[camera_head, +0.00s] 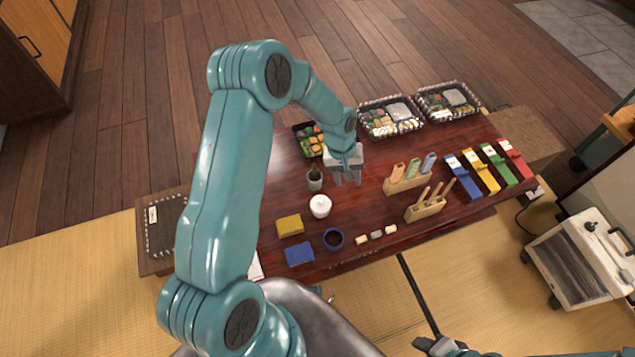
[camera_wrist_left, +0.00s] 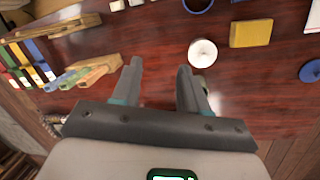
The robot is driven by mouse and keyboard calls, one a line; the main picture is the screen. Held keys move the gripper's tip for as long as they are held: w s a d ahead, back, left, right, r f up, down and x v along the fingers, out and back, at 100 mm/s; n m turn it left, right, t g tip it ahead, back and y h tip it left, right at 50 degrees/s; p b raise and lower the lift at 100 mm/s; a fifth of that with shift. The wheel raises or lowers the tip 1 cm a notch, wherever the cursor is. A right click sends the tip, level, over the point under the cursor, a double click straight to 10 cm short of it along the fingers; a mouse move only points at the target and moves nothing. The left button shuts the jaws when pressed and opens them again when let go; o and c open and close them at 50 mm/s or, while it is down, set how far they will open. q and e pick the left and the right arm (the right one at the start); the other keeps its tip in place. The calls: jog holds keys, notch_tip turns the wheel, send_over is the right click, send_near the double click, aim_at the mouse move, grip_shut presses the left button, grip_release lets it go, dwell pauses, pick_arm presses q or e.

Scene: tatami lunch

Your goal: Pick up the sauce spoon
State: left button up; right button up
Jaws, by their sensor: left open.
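A small grey-green pot (camera_head: 314,181) stands on the dark red table, with a thin brown handle rising from it. This may be the sauce spoon, but its bowl is hidden and I cannot be sure. My left gripper (camera_head: 346,181) is open and empty, pointing down just right of the pot and apart from it. In the left wrist view its two fingers (camera_wrist_left: 160,66) are spread over bare table, and no spoon shows clearly. My right gripper (camera_head: 437,346) is at the bottom edge, partly cut off, far from the pot.
A white round container (camera_head: 320,206) stands just in front of the pot. A vegetable tray (camera_head: 309,139) lies behind it. Wooden holders (camera_head: 426,209) and coloured boxes (camera_head: 479,173) stand to the right. Yellow (camera_head: 290,226) and blue (camera_head: 299,254) blocks lie front left.

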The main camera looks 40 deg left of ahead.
pick_arm(q)
jog(key=w+a+n+y+b, duration=0.1)
jog(key=w+a+n+b, duration=0.25)
jog(key=a, duration=0.55)
jog(key=n+y+b, duration=0.1)
jog(key=b, duration=0.1)
send_near(314, 164)
jog(key=shift+g, duration=0.4)
jog(key=f+b, duration=0.1)
jog(key=f, duration=0.1)
jog(key=f+b, duration=0.1)
jog(key=f, duration=0.1)
jog(key=shift+w+f+b, duration=0.25)
jog(key=shift+f+b, duration=0.1)
notch_tip(314, 164, down, 6)
jog(key=shift+w+d+f+b, duration=0.1)
jog(key=shift+d+b, duration=0.1)
jog(key=shift+b, duration=0.75)
pick_arm(e)
notch_tip(314, 164, down, 12)
jog(key=shift+s, duration=0.2)
pick_arm(q)
grip_shut()
pick_arm(e)
jog(key=shift+r, duration=0.1)
